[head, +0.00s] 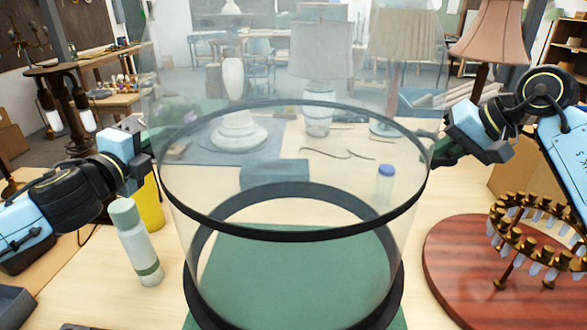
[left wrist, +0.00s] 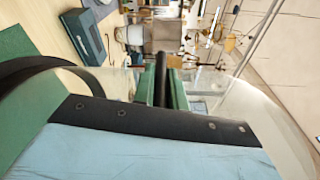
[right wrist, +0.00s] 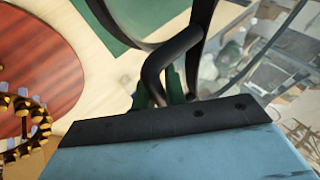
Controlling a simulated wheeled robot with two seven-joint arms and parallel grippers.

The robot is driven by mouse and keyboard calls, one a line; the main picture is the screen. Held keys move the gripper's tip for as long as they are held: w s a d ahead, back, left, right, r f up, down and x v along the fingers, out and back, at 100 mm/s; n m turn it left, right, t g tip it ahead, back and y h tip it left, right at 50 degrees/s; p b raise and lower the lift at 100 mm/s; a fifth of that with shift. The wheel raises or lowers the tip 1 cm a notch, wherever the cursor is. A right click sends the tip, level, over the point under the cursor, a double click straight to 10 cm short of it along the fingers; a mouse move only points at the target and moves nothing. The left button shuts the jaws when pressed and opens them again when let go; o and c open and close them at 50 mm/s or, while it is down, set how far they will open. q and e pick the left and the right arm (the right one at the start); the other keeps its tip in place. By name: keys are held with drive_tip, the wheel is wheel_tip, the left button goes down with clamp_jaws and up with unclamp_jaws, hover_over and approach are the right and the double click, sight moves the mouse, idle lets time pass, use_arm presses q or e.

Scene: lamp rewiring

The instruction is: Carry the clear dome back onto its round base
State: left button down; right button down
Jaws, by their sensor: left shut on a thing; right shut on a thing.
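The clear dome (head: 300,232) fills the middle of the head view, upright, with a thin dark band and a thicker dark ring below it. The round red wooden base (head: 455,275) is at the right, carrying a brass ring (head: 500,235) with hanging crystals. My left gripper (head: 152,165) is shut on a dark handle at the dome's left side; the left wrist view shows its fingers (left wrist: 162,86) on it. My right gripper (head: 440,152) is shut on the bent dark handle (right wrist: 155,75) at the right side. I cannot tell whether the dome touches the green mat (head: 290,270).
A white bottle (head: 136,240) and a yellow cup (head: 149,203) stand left of the dome. A small blue-capped bottle (head: 385,185) and several lamps show through the clear wall. A cardboard box (head: 512,180) stands behind the base.

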use_arm(q)
wheel_tip(320, 180, up, 11)
drive_tip(key=p, duration=0.9)
drive_tip(key=shift+p, duration=0.35)
drive_tip(key=shift+a+f, duration=0.1)
drive_tip(key=shift+f, duration=0.05)
idle(0.5)
